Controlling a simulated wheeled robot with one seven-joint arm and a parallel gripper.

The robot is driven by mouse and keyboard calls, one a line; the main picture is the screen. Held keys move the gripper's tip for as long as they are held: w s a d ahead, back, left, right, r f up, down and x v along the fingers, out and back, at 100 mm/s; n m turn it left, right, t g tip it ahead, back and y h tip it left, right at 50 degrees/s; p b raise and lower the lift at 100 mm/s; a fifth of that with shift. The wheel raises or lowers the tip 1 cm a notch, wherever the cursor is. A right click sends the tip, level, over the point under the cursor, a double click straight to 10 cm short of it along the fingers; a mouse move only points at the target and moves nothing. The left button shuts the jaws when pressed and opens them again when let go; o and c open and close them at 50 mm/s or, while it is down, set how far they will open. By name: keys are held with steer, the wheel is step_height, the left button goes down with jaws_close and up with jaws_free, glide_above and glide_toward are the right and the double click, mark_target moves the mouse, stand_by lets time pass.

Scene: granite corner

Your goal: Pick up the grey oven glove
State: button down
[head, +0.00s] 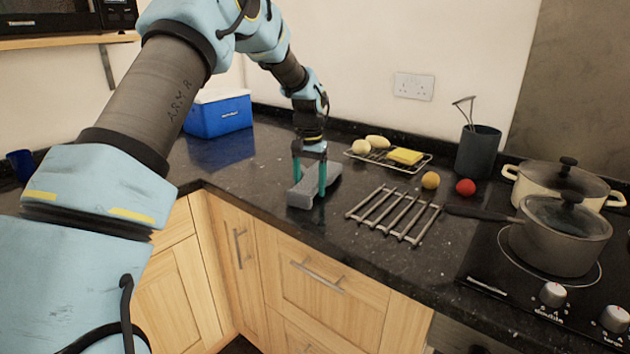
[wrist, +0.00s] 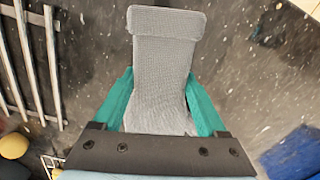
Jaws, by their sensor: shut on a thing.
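The grey oven glove (head: 302,194) lies on the dark granite worktop near its front edge, close to the inner corner. In the wrist view the glove (wrist: 164,60) is a ribbed grey cloth with a folded cuff at its far end. My gripper (head: 308,180) points down over the glove, with one teal finger on each side. In the wrist view the teal fingers of my gripper (wrist: 160,104) press against both sides of the glove's body. The part of the glove under the palm is hidden. I cannot tell whether the glove is clear of the worktop.
A metal rack (head: 392,214) lies just right of the glove. A yellow ball (head: 430,180) and red ball (head: 466,187) sit near the hob (head: 500,265) with pots. A blue cool box (head: 218,115) stands behind left.

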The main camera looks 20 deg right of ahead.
step_height(320, 180, up, 10)
steer(key=shift+f+b, duration=0.1)
steer(key=shift+b, duration=1.15)
